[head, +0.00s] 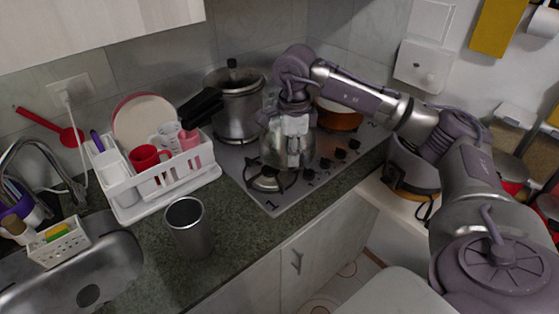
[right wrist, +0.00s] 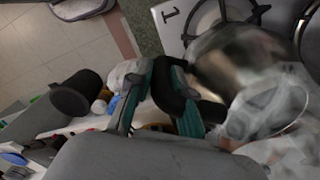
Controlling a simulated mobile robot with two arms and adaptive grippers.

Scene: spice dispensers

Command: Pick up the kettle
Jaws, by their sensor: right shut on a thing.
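The kettle (head: 287,152) is shiny metal and sits over the stove, under my right gripper (head: 292,120) in the head view. Part of it is covered by the gripper and wrist. In the right wrist view the kettle's reflective body (right wrist: 240,65) fills the upper right, with a curved black handle (right wrist: 178,92). The right gripper's teal-edged fingers (right wrist: 160,105) are shut around that handle. I cannot tell whether the kettle's base touches the stove. My left gripper does not show.
The stove (head: 275,207) has burner grates and knobs near its front edge. A pressure cooker (head: 238,108) and an orange pot (head: 338,118) stand behind. A white dish rack (head: 165,188) and a metal cup (head: 189,232) stand to the left, near the sink (head: 110,265).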

